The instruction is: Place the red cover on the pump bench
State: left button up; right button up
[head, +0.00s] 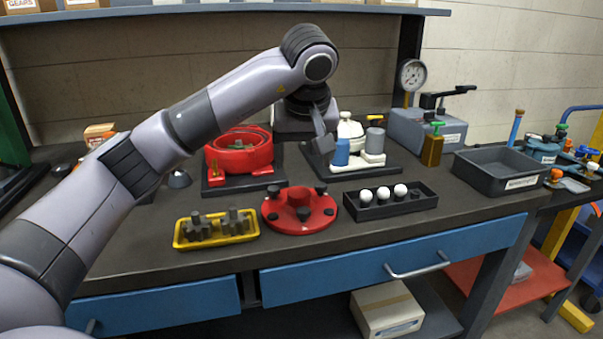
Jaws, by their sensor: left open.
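The red cover (286,220), a round red disc with black knobs on its rim and a raised hub, lies flat near the front middle of the dark bench top (150,240). Behind it to the left, a red round housing (240,158) with an open-looking top sits on a black base plate. My left arm comes in from the left and arches over the bench. My left gripper (318,143) is open, pointing down above the back middle, beside the white pump-like unit and behind the cover. Its fingers are partly hidden. My right gripper is out of view.
A yellow tray (182,241) with grey metal parts lies left of the cover. A black tray (423,205) with white balls lies right of it. A white pump-like unit (372,160), a grey bin (480,180) and a gauge device (413,76) stand farther back and right.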

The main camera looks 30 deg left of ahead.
pick_arm(q)
jog(key=s+d+f+n+g+h, duration=0.1)
jog(key=s+d+f+g+h, duration=0.1)
jog(key=d+f+h, duration=0.6)
jog(key=s+d+f+g+h, duration=0.1)
jog(key=s+d+f+h, duration=0.2)
jog(key=d, duration=0.8)
jog(key=s+d+n+h, duration=0.6)
jog(key=d+n+h, duration=0.5)
jog(key=n, duration=0.1)
jog(key=w+a+f+n+t+y, duration=0.1)
jog(key=a+f+n+t+y, duration=0.4)
jog(key=n, duration=0.7)
jog(key=w+a+f+n+t+y, duration=0.1)
jog(key=a+f+n+t+y, duration=0.15)
jog(key=n+t, duration=0.6)
jog(key=w+a+f+n+t+y, duration=0.1)
jog(key=a+f+n+t+y, duration=0.25)
jog(key=n, duration=1.05)
jog(key=s+a+f+n+g+y, duration=0.2)
jog(key=s+a+f+n+g, duration=0.1)
jog(key=s+f+n, duration=0.4)
jog(key=s+a+f+n+g+y, duration=0.3)
jog(key=s+f+n, duration=0.4)
jog(key=f, duration=0.4)
jog(key=shift+a+f+g+y, duration=0.3)
jog(key=shift+a+f+g, duration=0.1)
jog(key=shift+a+g, duration=0.25)
